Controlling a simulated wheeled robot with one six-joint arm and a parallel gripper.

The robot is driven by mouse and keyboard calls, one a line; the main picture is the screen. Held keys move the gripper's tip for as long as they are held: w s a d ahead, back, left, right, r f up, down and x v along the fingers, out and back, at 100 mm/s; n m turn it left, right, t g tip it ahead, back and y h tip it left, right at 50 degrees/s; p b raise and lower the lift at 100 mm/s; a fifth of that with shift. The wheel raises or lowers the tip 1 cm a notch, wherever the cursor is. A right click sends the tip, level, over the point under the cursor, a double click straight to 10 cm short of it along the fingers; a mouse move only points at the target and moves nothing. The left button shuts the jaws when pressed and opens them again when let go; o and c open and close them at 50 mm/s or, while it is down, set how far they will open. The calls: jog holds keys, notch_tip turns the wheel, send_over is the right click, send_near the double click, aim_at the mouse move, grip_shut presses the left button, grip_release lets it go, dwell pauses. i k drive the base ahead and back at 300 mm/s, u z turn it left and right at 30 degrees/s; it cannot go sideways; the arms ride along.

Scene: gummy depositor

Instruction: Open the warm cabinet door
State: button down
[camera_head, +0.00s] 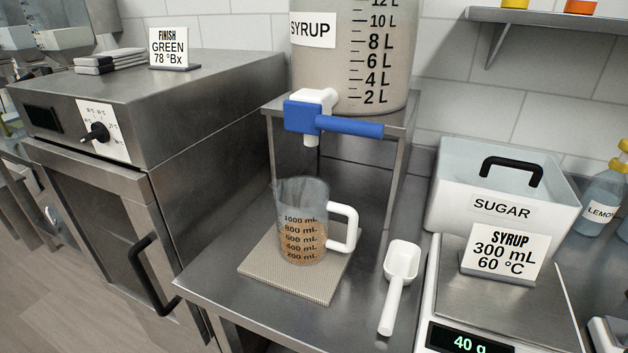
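The warm cabinet (178,120) is a steel unit at the left, with a dial (97,133) and a dark display (42,119) on its upper front. Its door (95,200) has a glass pane in a steel frame and a black vertical bar handle (150,275) near its right edge. The door appears shut against the cabinet front. The lower part of the door is cut off or hidden by the frame edge. My gripper is not in view.
A steel counter (215,280) stands right of the cabinet, its front corner near the handle. A measuring jug (303,225) on a mat, a white scoop (400,270), a scale (520,310) and a sugar bin (450,205) are on it. Floor (60,300) shows free before the door.

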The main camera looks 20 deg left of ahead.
aim_at(135, 188)
jog(key=u, duration=2)
jog(key=k, duration=1.1)
jog(key=u, duration=0.8)
jog(key=i, duration=0.8)
jog(key=z, duration=0.55)
jog(key=i, duration=0.7)
jog(key=z, duration=0.65)
